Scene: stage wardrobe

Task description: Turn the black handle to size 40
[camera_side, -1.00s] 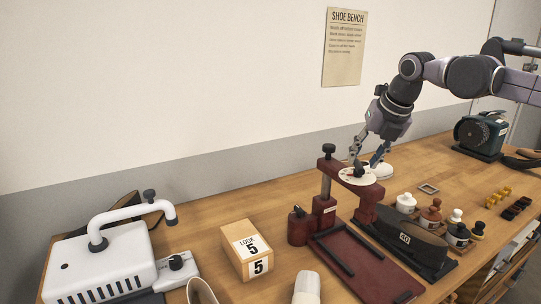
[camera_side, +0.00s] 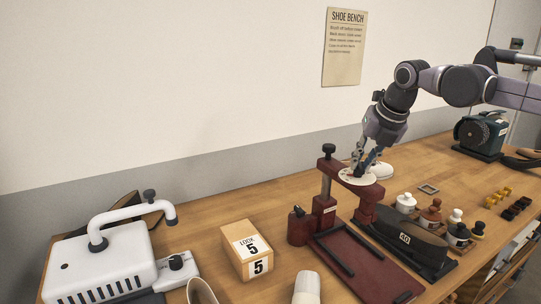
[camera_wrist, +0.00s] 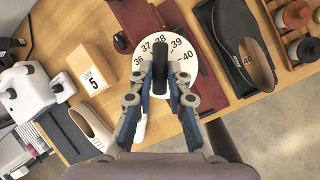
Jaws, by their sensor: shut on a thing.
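A white dial (camera_side: 346,179) with black size numbers sits on top of a dark red stretcher device (camera_side: 327,202). In the wrist view the dial (camera_wrist: 197,84) reads 36 to 40 along its far edge. The black handle (camera_wrist: 160,60) lies across the dial, its far end near 38, left of 40. My gripper (camera_wrist: 164,82) has its fingers on both sides of the handle and is shut on it. In the side view my gripper (camera_side: 361,172) reaches down to the dial from above, and its fingers largely hide the handle.
A dark shoe form (camera_side: 418,241) marked 40 stands right of the device. A box (camera_side: 246,250) marked 5 and a white machine (camera_side: 100,265) are on the left. Bare wood lies between the box and the wall.

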